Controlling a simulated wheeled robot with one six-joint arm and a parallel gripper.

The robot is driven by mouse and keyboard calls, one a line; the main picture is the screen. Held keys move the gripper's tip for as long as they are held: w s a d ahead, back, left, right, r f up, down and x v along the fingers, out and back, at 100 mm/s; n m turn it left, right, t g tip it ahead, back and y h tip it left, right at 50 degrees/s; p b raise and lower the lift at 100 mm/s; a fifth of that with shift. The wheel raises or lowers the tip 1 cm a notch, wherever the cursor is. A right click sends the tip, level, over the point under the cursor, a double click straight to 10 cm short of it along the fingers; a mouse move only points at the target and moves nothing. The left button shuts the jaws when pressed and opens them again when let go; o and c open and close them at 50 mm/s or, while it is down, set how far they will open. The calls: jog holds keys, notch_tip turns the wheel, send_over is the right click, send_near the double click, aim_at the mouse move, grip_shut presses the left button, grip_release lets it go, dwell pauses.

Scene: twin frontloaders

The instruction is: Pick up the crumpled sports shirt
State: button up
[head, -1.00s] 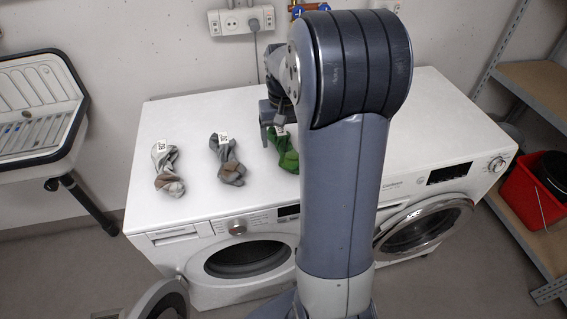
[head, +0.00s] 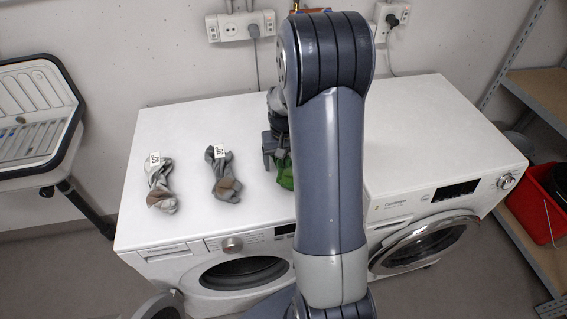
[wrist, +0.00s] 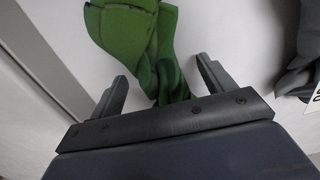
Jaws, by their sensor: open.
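A green crumpled cloth, which looks like the sports shirt (head: 285,176), lies on the white machine top, partly hidden behind my arm in the head view. It fills the top middle of the wrist view (wrist: 140,35). My gripper (wrist: 163,80) is open, with its two fingers apart on either side of the cloth's narrow near end. In the head view my gripper (head: 273,148) is at the far side of the green cloth. I cannot tell whether the fingers touch it.
Two grey-brown crumpled cloths with white tags, one at left (head: 161,188) and one nearer (head: 222,175), lie left of the green one. Two front-loading machines (head: 420,130) stand side by side. A red bucket (head: 535,205) is on the right shelf. The machine top at right is clear.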

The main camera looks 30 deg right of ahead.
jog(key=c, duration=1)
